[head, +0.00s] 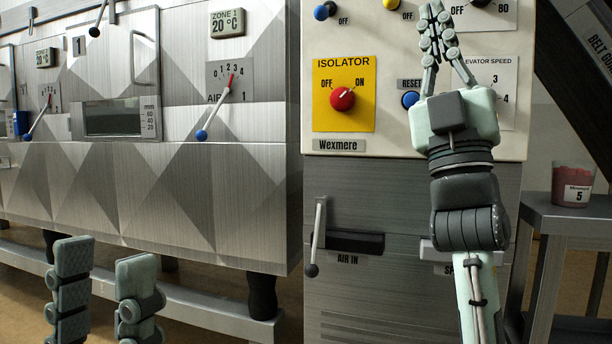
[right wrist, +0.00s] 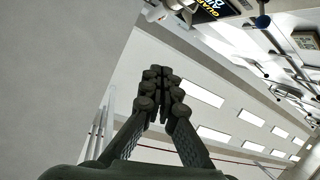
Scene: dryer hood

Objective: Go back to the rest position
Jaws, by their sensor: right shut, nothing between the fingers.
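My right gripper (head: 434,22) is raised in front of the control panel (head: 405,140) in the head view, its fingers pointing up. The fingers meet at the tips, with nothing between them. The right wrist view also shows its fingertips (right wrist: 160,78) together, with a pale wall and ceiling lights beyond. My left gripper (head: 105,260) shows only as two separate fingers pointing up at the bottom left of the head view. A gap lies between them and it looks empty. The rest of my left arm is out of frame.
A red isolator knob (head: 343,98) on a yellow plate and a blue reset button (head: 410,99) sit left of my right forearm. The metal dryer (head: 190,180) fills the left. A cup of red material (head: 572,187) stands on a side table (head: 575,218) at the right.

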